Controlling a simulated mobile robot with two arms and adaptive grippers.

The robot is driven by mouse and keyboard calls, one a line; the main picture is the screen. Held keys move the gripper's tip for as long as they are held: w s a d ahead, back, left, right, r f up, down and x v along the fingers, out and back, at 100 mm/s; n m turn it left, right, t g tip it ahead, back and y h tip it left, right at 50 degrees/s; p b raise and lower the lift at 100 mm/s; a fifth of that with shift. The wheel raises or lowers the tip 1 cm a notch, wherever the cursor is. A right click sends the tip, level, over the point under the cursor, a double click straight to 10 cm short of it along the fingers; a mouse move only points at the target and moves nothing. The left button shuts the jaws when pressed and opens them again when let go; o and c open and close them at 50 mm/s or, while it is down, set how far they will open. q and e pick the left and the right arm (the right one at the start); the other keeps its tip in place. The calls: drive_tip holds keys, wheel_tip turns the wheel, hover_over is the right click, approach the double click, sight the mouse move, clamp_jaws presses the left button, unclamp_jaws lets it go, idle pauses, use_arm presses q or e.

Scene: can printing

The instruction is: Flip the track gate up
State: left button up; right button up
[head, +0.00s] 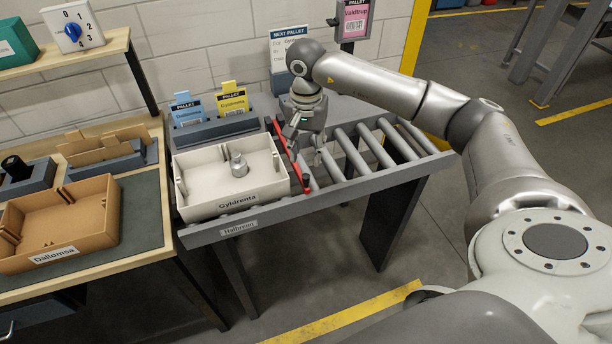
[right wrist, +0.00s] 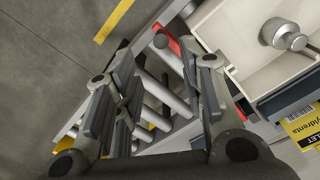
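The track gate is a red bar (head: 297,165) lying low across the roller track (head: 345,190), just right of the cream tray labelled Gyldrenta (head: 225,211). A dark knob is at its front end. In the right wrist view the red bar (right wrist: 174,46) shows partly, much of it hidden behind a finger. My right gripper (head: 304,143) is over the gate, with its fingers pointing down. The wrist view shows its two fingers (right wrist: 158,75) spread apart, with rollers visible between them. Whether a finger touches the bar I cannot tell. My left gripper is out of view.
A metal cylinder piece (head: 239,165) stands in the cream tray. Blue and yellow pallet cards (head: 232,99) stand behind it. A wooden table with an orange tray (head: 60,225) is at left. The rollers right of the gate are empty.

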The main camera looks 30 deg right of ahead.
sight(306, 174)
wheel_tip(306, 174, down, 9)
drive_tip(key=p, duration=0.3)
drive_tip(key=shift+a+r, duration=0.1)
drive_tip(key=shift+r, duration=0.1)
drive_tip(key=shift+f, duration=0.7)
clamp_jaws()
